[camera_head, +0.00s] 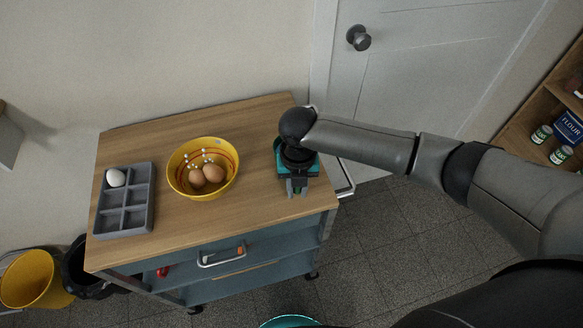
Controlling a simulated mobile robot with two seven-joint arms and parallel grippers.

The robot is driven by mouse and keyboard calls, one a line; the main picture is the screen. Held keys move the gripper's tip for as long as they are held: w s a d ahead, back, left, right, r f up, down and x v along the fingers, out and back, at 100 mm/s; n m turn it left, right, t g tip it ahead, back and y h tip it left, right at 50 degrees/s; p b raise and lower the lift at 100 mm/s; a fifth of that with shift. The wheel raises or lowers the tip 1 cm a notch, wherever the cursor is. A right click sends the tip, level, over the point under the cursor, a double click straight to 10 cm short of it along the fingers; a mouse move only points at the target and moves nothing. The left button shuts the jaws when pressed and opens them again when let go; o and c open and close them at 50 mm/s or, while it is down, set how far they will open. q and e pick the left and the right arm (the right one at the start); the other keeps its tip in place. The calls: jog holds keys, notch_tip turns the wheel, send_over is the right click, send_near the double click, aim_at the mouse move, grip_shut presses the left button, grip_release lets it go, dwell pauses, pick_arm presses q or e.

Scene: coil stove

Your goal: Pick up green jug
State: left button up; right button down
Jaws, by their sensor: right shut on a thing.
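The green jug (281,158) is at the right end of the wooden cart top (262,130). Only teal bits of it show around my right gripper, and the rest is hidden under my wrist and fingers. My right gripper (297,188) comes in from the right, points down and is shut on the jug. I cannot tell whether the jug touches the cart top. My left gripper is out of view.
A yellow bowl (177,180) with brown eggs stands mid-cart. A grey compartment tray (124,216) with one white egg lies at the left. The cart top is clear between bowl and jug. A door (400,75) stands behind; a shelf (538,106) is at the right.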

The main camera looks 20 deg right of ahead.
jog(key=shift+r, duration=0.1)
notch_tip(320, 180, up, 20)
jog(key=p, duration=0.3)
dwell(0.7)
